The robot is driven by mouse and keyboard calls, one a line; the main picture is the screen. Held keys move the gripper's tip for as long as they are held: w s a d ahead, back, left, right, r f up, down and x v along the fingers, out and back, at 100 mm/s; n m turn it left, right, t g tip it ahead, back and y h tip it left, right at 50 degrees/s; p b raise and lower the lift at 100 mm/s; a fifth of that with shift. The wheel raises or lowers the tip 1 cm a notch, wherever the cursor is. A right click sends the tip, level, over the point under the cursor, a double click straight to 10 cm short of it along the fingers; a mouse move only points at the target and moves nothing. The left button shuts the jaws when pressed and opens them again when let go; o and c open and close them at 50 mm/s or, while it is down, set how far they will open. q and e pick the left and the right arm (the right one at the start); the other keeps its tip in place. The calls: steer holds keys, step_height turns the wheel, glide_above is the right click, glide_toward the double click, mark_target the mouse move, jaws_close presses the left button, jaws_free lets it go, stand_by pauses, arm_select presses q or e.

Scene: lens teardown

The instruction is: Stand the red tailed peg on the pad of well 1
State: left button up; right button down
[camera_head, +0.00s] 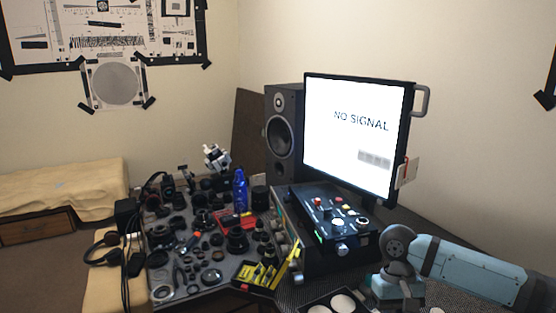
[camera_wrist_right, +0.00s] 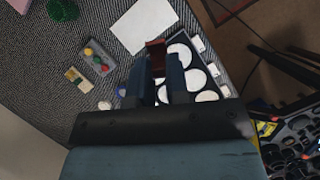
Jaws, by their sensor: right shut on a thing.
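My right gripper (camera_wrist_right: 157,68) is shut on the dark red peg (camera_wrist_right: 155,54), which shows between its fingertips in the right wrist view. The peg's lower part and any tail cannot be made out. The black tray (camera_wrist_right: 222,79) with round white pads lies beside and beyond the fingers. A far pad (camera_wrist_right: 180,54) is right next to the peg in the picture; whether the peg touches it cannot be told. More pads lie nearer, partly behind the right finger. Which one is well 1 is not readable. The tray's corner also shows in the head view (camera_head: 311,302). My left gripper is not in view.
A white sheet (camera_wrist_right: 143,24) lies beyond the tray. A grey block with green, yellow and red tops (camera_wrist_right: 97,58) and a beige piece (camera_wrist_right: 78,79) lie left. The black control box (camera_head: 330,215), monitor (camera_head: 355,145) and crowded parts table (camera_head: 215,270) stand nearby.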

steer(key=s+r+p, duration=0.4)
steer(key=r+p, duration=0.4)
steer(key=shift+s+r, duration=0.2)
steer(key=shift+s, duration=0.15)
